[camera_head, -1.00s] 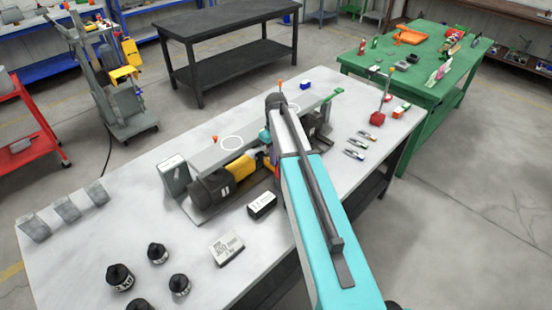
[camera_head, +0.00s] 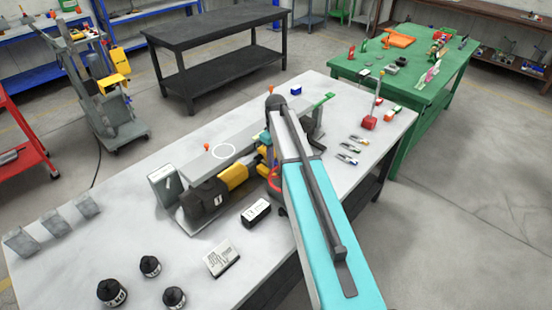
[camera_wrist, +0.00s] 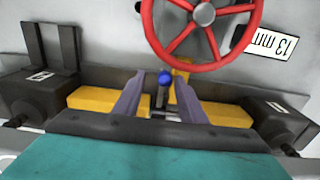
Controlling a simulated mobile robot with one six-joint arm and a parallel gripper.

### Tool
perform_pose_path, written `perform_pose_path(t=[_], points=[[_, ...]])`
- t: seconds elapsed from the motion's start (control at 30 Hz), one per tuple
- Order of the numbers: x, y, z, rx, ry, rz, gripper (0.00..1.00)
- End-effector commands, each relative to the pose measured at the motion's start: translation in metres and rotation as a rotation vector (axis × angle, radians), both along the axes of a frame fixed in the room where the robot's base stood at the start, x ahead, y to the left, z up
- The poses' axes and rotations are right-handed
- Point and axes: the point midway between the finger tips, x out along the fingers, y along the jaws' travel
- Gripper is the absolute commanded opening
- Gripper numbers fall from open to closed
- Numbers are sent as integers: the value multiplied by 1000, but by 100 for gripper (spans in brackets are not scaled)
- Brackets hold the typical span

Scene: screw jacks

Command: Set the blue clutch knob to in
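The blue clutch knob (camera_wrist: 164,76) shows in the wrist view as a small round ball, just above the yellow bar's line. The two grey-purple fingers of my gripper (camera_wrist: 161,88) stand apart, one on each side of it. Gaps show between the knob and both fingers, so the gripper is open and holds nothing. Whether the knob is level with the fingertips in depth I cannot tell. In the head view my turquoise arm reaches over the screw jack unit (camera_head: 208,200) and hides my gripper and the knob.
A red handwheel (camera_wrist: 203,18) is close above the knob, beside a "13 mm" plate (camera_wrist: 269,42). Dark housings stand left (camera_wrist: 38,92) and right (camera_wrist: 278,118). On the grey bench (camera_head: 110,210) are black weights (camera_head: 112,291), a labelled block (camera_head: 221,258) and a black box (camera_head: 256,212).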

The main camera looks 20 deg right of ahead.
Motion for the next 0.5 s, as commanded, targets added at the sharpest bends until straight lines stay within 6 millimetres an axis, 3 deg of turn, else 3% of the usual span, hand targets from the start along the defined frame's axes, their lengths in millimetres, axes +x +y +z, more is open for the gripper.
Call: perform_pose_path(t=[0.27, 0.5], points=[[-1, 2, 2, 3, 1, 1, 37], [0, 3, 17, 3, 1, 2, 37]])
